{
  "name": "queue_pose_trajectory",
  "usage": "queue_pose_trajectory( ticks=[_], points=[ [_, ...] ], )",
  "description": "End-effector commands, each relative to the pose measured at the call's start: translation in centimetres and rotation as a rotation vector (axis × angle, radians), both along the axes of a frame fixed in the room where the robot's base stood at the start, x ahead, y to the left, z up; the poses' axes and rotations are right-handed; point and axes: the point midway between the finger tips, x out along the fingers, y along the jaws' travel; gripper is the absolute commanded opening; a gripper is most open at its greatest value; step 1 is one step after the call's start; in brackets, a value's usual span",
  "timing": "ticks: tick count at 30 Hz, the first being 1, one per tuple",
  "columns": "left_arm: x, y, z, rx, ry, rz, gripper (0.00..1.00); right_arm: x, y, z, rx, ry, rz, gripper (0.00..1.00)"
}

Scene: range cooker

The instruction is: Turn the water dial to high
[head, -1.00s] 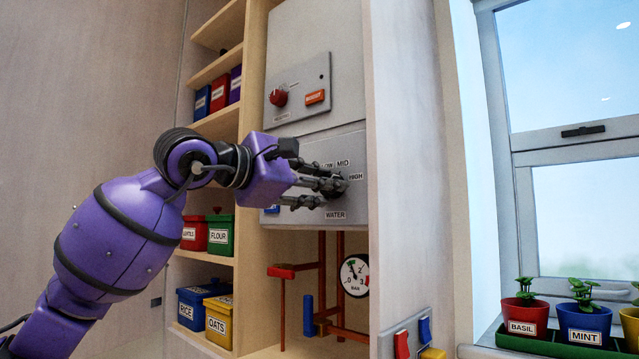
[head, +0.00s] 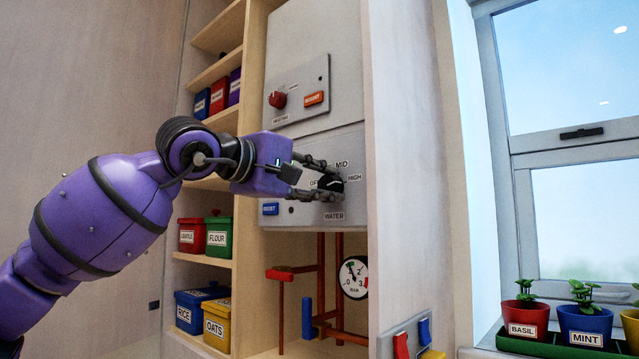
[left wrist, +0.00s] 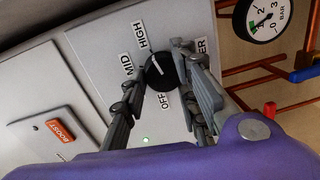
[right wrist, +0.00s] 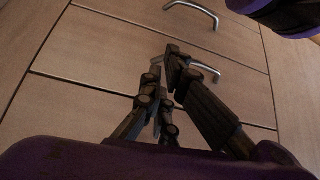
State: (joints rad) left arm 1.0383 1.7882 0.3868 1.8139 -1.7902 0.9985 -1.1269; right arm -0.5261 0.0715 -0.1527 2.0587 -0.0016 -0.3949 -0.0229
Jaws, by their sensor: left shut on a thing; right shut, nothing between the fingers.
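The black water dial (head: 331,184) is on the lower grey panel, above the WATER label. It also shows in the left wrist view (left wrist: 165,71), with a white pointer line on its face. My right gripper (right wrist: 170,52) is shut and empty, in front of wooden drawers.
A red heating dial (head: 278,99) and an orange boost button (head: 314,98) sit on the panel above. A blue boost button (head: 270,209) is left of the water dial. A pressure gauge (head: 353,278) and pipes are below. A wooden side wall (head: 410,180) stands close on the right.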

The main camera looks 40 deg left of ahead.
Motion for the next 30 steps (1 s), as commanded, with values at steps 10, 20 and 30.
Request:
queue_pose_trajectory(
  ticks=[10,20,30],
  points=[
    [-0.38,0.21,1.3,0.006,-0.031,0.003,0.02,-0.12,0.0,0.01,0.0,0.002,0.0,0.0],
    [-0.27,0.14,0.92,0.005,-0.023,0.002,0.41,-0.52,-0.05,-0.21,-0.001,0.01,-0.002,0.0],
    [-0.64,0.03,0.58,0.003,-0.015,-0.003,0.41,-0.64,-0.12,-0.22,-0.002,0.012,-0.002,0.0]
  ],
)
